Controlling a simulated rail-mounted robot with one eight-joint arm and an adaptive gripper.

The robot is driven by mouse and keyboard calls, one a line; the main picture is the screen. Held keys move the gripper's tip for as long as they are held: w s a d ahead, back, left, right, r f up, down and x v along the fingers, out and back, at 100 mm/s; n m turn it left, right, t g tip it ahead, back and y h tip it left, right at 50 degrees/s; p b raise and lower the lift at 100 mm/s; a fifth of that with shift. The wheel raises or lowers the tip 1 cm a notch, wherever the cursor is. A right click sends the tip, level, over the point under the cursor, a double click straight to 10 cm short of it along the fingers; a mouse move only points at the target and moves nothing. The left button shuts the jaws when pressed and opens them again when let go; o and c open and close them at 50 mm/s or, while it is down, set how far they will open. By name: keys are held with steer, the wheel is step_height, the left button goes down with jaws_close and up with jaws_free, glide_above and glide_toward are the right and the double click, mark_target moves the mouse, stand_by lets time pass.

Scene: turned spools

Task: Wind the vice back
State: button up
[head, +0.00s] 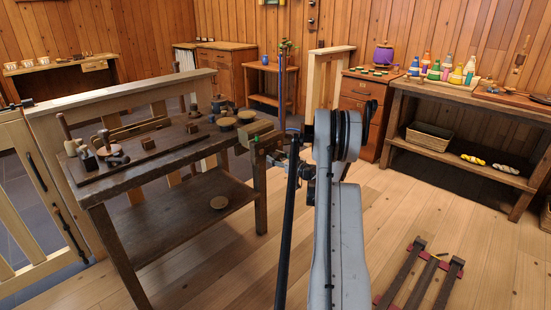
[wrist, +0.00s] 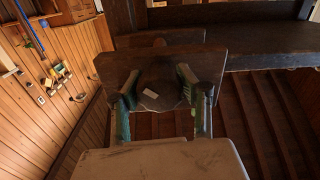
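In the wrist view a dark wooden board (wrist: 108,68), which looks like the vice's jaw, lies ahead with a dark rounded knob or hub (wrist: 160,82) bearing a small pale tag. My gripper (wrist: 158,78) has one green-sided finger on each side of this hub. The fingers are apart, and whether they touch it is unclear. In the head view my arm largely hides the gripper beside the vice.
Turned wooden pieces and a dark tray stand on the workbench, with round discs (head: 247,116) near the vice. A low red-and-dark frame (head: 420,280) lies on the floor at right. A shelf table (head: 470,95) holds bottles. Floor between is clear.

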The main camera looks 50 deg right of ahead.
steer(key=c, duration=0.6)
steer(key=shift+n, duration=0.3)
